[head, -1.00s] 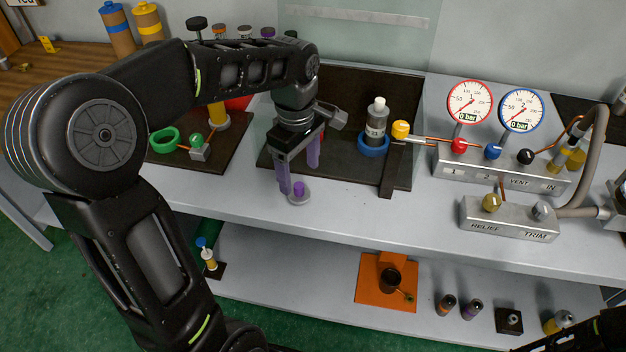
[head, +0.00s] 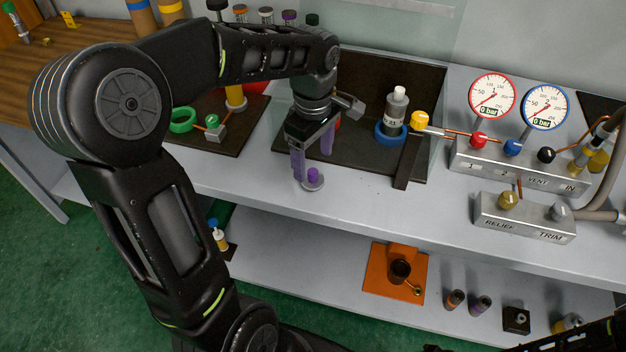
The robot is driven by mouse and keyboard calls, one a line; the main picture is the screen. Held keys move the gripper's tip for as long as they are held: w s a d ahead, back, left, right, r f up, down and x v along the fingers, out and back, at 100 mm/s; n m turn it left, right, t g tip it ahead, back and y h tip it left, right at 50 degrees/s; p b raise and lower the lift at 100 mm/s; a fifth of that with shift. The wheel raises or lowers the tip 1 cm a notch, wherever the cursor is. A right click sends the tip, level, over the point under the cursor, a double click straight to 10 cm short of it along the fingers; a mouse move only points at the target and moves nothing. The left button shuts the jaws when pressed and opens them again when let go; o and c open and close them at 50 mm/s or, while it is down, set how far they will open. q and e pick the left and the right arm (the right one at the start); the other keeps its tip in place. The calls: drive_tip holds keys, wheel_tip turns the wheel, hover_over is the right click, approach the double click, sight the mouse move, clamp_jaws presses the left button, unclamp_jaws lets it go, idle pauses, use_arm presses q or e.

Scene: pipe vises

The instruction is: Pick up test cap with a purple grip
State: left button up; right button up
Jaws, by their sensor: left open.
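The test cap with a purple grip (head: 313,177) stands upright near the front edge of the grey bench top, its round grey base flat on the surface. My left gripper (head: 313,166) points down right beside it, with two purple fingers spread apart and nothing held between them. One finger is just left of the cap and the other is behind it to the right. I cannot tell whether the cap lies in line between the fingers or whether a finger touches it.
A grey bottle in a blue ring (head: 392,127) and a dark bar (head: 408,163) stand right of the gripper. A gauge manifold (head: 515,165) is farther right. A green ring (head: 183,119) lies left. The lower shelf holds an orange plate (head: 381,280).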

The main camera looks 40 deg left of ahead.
sight(313, 171)
use_arm(q)
drive_tip(key=shift+f, duration=0.1)
wheel_tip(313, 171, down, 5)
drive_tip(key=shift+p, duration=0.4)
drive_tip(key=shift+c, duration=0.4)
clamp_jaws()
idle(0.6)
wheel_tip(313, 171, up, 10)
drive_tip(key=shift+r+b, duration=0.1)
drive_tip(key=shift+b, duration=0.2)
idle(0.8)
